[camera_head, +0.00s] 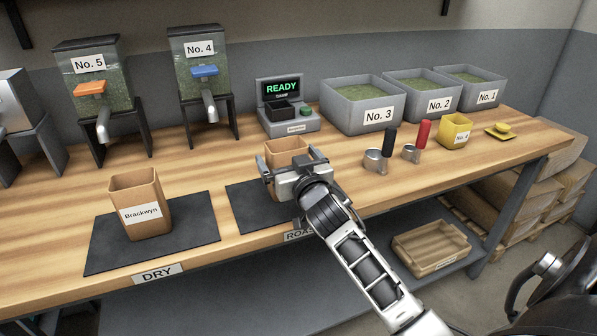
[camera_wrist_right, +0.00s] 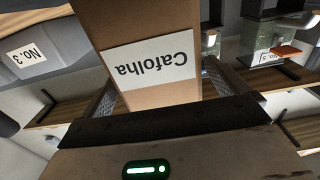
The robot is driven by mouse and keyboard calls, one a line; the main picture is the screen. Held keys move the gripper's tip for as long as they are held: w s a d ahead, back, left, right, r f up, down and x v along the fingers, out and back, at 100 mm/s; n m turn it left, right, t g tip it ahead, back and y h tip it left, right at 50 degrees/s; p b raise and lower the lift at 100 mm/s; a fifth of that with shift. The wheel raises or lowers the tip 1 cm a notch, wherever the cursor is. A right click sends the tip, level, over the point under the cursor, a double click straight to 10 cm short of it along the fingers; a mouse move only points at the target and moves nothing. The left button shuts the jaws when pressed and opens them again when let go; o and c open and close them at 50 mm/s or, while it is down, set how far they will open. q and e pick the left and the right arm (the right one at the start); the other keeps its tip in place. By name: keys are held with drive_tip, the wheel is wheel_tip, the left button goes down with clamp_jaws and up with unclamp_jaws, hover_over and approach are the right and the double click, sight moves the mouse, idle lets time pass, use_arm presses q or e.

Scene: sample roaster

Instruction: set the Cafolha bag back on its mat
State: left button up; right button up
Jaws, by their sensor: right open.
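The Cafolha bag (camera_head: 288,147) is an open brown paper bag, upright at the dark right-hand mat (camera_head: 245,207), whose front label is partly hidden by my arm. My right gripper (camera_head: 291,166) is in front of the bag and hides its lower part. In the right wrist view, the white Cafolha label (camera_wrist_right: 150,58) faces the gripper, and the bag stands between the two spread fingers (camera_wrist_right: 152,92). The fingers are open, not clamped. I cannot see the bag's base or whether it rests flat on the mat. My left gripper is not in view.
The Brackwyn bag (camera_head: 142,210) stands on the DRY mat (camera_head: 110,262) to the left. A scale reading READY (camera_head: 289,117) is behind the Cafolha bag. Scoops (camera_head: 377,160) and a yellow cup (camera_head: 455,130) stand right.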

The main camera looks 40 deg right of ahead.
drive_tip(key=v, duration=1.1)
drive_tip(key=s+a+f+n+g+y, duration=0.2)
drive_tip(key=s+a+f, duration=0.5)
drive_tip(key=f, duration=0.4)
drive_tip(key=s+a+f+n+g+y, duration=0.3)
drive_tip(key=s+a+f, duration=0.4)
drive_tip(key=a+f, duration=0.3)
drive_tip(key=f+g+y, duration=0.1)
drive_tip(key=y, duration=0.1)
drive_tip(key=shift+s+a+g+y+b, duration=0.2)
drive_tip(key=shift+s+g+y+b, duration=0.1)
drive_tip(key=shift+g+b, duration=0.1)
